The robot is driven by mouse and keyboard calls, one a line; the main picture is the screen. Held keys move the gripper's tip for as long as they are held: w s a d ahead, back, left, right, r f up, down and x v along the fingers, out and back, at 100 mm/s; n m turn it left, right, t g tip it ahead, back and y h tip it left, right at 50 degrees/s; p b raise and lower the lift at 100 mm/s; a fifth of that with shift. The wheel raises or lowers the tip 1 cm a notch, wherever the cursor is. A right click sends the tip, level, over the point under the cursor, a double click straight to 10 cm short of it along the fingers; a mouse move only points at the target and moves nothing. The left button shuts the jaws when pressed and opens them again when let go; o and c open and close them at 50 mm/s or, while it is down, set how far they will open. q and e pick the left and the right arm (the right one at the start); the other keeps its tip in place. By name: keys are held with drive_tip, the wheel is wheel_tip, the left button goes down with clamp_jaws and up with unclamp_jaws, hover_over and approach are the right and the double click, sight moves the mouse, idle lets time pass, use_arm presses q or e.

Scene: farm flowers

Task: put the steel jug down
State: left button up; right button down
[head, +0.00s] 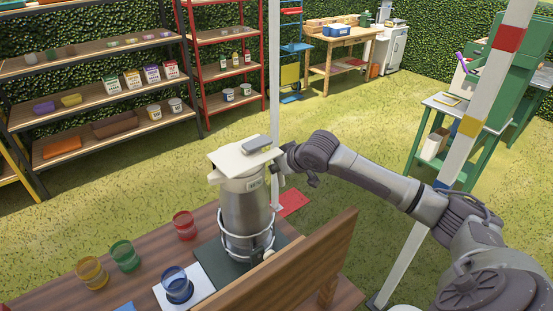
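The steel jug (240,211) is a tall cylinder with a cream lid (240,158) and a small label. It is upright over a dark green mat (212,259) on the brown wooden table, with a white wire ring (226,243) around its lower part. Whether its base touches the mat is hard to see. My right gripper (281,163) is at the upper right side of the jug, just below the lid. Its fingers are small and partly hidden there, so I cannot tell whether they are closed on the jug. My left gripper is not in view.
Red (185,225), green (125,255), yellow (91,272) and blue (177,284) glasses stand left of the jug; the blue one is on a white square. A wooden board (300,268) rises at the table's front right. A white post (274,75) stands behind the jug.

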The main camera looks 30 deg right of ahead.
drive_tip(key=shift+w+f+p, duration=0.1)
drive_tip(key=shift+f+p, duration=0.2)
drive_tip(key=shift+f, duration=1.2)
drive_tip(key=c, duration=1.4)
unclamp_jaws()
drive_tip(key=shift+f, duration=0.35)
drive_tip(key=o, duration=0.4)
drive_tip(key=shift+s, duration=0.25)
drive_tip(key=shift+r, duration=0.1)
drive_tip(key=shift+b+v, duration=1.2)
drive_tip(key=shift+v, duration=4.8)
